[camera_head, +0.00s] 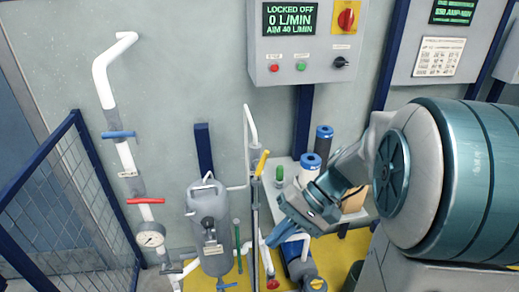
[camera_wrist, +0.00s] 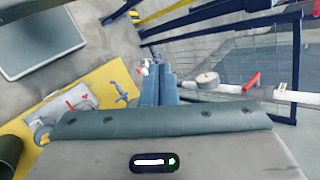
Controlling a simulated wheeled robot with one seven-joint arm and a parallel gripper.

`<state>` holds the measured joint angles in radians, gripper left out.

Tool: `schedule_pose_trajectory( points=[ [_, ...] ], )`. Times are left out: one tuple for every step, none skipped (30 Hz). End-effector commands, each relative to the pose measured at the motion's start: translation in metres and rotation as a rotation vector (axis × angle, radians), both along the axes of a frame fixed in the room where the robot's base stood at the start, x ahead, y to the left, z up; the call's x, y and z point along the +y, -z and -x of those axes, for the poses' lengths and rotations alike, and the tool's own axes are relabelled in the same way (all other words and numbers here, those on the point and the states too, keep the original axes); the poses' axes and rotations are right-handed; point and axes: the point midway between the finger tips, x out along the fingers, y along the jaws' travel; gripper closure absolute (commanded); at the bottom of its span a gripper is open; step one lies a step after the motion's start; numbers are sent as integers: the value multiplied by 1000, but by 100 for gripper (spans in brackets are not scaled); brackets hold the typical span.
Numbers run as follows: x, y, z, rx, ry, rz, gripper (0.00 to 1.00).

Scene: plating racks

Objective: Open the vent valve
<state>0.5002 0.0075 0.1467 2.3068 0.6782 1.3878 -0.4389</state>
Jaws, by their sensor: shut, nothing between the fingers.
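No label in view marks which handle is the vent valve. A blue lever (camera_head: 118,134) and a red lever (camera_head: 145,201) lie across the white pipe on the left. A yellow lever (camera_head: 261,163) stands tilted on the middle pipe. A red handle (camera_head: 272,283) sits low, below my gripper. My gripper (camera_head: 271,241) points down and left near the lower pipework, its blue fingers together and empty. In the wrist view the shut fingers (camera_wrist: 159,72) point away; a red lever (camera_wrist: 252,80) shows to their right and a blue handle (camera_wrist: 125,94) to their left.
A grey tank (camera_head: 210,230) stands left of my gripper. Blue-topped canisters (camera_head: 311,163) stand on a shelf beside my arm. A mesh fence (camera_head: 75,205) closes the left side. A control panel (camera_head: 300,45) on the wall reads "LOCKED OFF 0 L/MIN". A gauge (camera_head: 150,236) is low left.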

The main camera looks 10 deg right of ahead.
Motion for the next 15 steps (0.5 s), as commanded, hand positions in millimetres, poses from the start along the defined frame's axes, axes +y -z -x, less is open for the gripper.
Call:
schedule_pose_trajectory(
  points=[
    [-6,7,-13,14,40,-107,100],
    [-8,6,-20,13,61,-172,100],
    [-13,6,-30,6,92,-258,100],
    [-18,5,-38,-4,115,-324,100],
    [-24,4,-46,-19,141,-389,100],
    [-33,3,-56,-42,176,-475,100],
    [-41,2,-64,-64,204,-538,100],
    [-50,1,-72,-88,233,-598,100],
    [-63,-1,-80,-123,270,-675,100],
    [-73,-1,-86,-152,299,-728,100],
    [-83,-2,-92,-183,326,-778,100],
    [-96,-3,-98,-222,360,-838,100],
    [-106,-4,-102,-253,384,-878,100],
    [-115,-4,-105,-282,408,-914,100],
    [-126,-4,-108,-316,435,-954,100]
  ],
)
